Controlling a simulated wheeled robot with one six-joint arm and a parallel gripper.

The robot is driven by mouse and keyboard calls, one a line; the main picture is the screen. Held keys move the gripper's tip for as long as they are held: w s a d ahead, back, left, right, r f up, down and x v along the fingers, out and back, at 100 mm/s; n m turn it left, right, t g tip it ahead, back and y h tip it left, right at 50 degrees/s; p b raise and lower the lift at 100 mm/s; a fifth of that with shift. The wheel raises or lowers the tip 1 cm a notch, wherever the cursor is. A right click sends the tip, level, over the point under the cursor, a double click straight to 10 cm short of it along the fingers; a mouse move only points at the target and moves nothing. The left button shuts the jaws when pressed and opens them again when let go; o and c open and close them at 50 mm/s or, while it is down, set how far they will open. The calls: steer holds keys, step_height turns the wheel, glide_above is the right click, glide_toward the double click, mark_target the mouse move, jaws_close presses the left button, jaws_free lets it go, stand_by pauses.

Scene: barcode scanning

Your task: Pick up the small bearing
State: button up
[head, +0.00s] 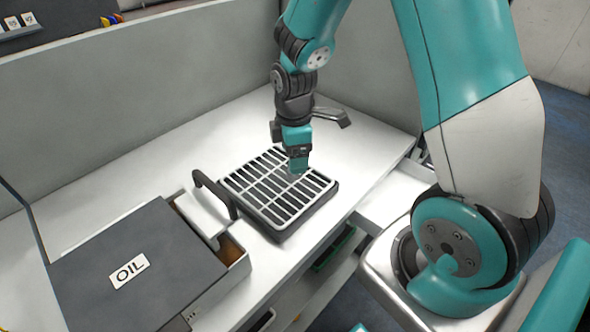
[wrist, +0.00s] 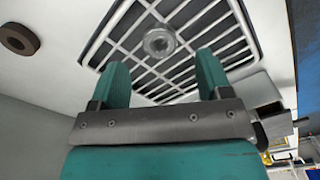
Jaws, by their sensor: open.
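In the wrist view the small bearing (wrist: 159,41) is a shiny metal ring lying on the slatted grate. My gripper (wrist: 160,75) is open, its two teal fingers apart, with the bearing seen beyond and between the fingertips. Nothing is between the fingers. In the head view my gripper (head: 298,168) points down over the grate (head: 270,222). The bearing cannot be made out in the head view; my gripper may hide it.
A dark box with an OIL label (head: 129,271) and an upright black handle (head: 215,193) stand left of the grate. A brown ring (wrist: 19,39) lies on the white surface in the wrist view. The white bench (head: 130,190) is clear behind the box.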

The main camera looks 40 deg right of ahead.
step_height(320, 180, down, 4)
steer(key=shift+f, duration=0.1)
steer(key=c, duration=1)
